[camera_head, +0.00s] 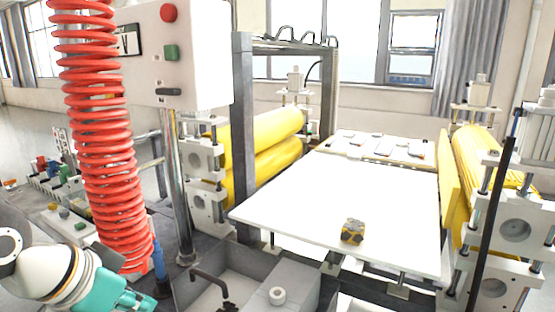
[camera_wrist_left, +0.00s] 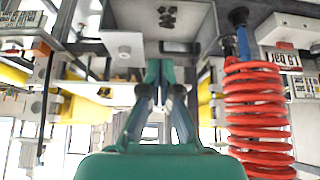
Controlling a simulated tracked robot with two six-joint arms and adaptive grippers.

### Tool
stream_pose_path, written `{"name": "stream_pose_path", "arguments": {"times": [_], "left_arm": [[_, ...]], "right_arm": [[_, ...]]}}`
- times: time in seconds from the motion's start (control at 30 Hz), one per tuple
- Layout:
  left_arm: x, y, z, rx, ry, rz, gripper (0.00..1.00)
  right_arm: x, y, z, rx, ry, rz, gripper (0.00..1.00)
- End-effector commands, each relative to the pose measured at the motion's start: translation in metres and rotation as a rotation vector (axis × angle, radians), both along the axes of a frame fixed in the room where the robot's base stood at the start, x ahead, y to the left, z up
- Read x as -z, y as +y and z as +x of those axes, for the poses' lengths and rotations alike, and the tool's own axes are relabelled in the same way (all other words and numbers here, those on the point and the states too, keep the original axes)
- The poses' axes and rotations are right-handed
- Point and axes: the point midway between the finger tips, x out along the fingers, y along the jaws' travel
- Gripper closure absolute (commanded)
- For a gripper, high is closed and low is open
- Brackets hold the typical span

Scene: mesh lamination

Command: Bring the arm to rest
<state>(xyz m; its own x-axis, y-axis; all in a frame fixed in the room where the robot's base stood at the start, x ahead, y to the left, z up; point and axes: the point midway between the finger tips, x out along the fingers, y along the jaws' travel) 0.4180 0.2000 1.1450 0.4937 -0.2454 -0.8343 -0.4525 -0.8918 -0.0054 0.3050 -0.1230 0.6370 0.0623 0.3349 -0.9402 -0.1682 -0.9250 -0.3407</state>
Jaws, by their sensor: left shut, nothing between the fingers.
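My left gripper (camera_head: 143,302) is teal and sits at the bottom left of the head view, on a white wrist. In the left wrist view its fingers (camera_wrist_left: 160,80) are together with nothing between them. It is apart from the machine, below the coiled red hose (camera_head: 100,140). That hose also shows at the right of the left wrist view (camera_wrist_left: 258,110). My right gripper is in neither view.
A white table (camera_head: 340,195) bears a small yellow-and-grey block (camera_head: 352,230). Yellow rollers stand at its left (camera_head: 260,150) and right (camera_head: 480,165). A control box (camera_head: 185,55) hangs above left. A grey basin (camera_head: 255,285) with a black tap (camera_head: 212,283) lies right of my gripper.

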Motion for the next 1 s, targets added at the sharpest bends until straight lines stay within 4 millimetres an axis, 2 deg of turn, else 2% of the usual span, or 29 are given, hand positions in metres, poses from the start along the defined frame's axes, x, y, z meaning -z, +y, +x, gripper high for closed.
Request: {"name": "stream_pose_path", "arguments": {"times": [0.13, 0.37, 0.47, 0.57, 0.67, 0.7, 0.77, 0.8, 0.9, 1.0], "left_arm": [[0.036, 0.0, 0.013, -0.008, 0.099, 0.022, 1.0], [0.107, -0.002, 0.019, -0.008, 0.289, 0.05, 1.0], [0.149, -0.004, 0.018, -0.007, 0.386, 0.054, 1.0], [0.203, -0.009, 0.012, -0.01, 0.501, 0.049, 1.0], [0.272, -0.018, -0.005, -0.025, 0.63, 0.024, 1.0], [0.301, -0.022, -0.015, -0.038, 0.679, 0.009, 1.0], [0.342, -0.03, -0.034, -0.06, 0.747, -0.019, 1.0], [0.368, -0.036, -0.049, -0.08, 0.789, -0.04, 1.0], [0.426, -0.053, -0.092, -0.146, 0.877, -0.094, 1.0], [0.469, -0.071, -0.137, -0.238, 0.921, -0.148, 1.0]], "right_arm": [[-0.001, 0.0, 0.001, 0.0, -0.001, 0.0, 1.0], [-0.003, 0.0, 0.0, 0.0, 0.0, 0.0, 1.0], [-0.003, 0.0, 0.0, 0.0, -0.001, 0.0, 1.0], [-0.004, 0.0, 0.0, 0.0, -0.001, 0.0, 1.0], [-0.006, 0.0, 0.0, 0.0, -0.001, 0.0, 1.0], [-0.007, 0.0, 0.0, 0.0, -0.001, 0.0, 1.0], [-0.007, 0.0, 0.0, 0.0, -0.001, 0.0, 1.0], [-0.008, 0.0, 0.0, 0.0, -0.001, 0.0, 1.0], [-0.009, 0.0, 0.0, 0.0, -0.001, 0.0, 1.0], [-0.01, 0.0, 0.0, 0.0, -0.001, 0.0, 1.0]]}}
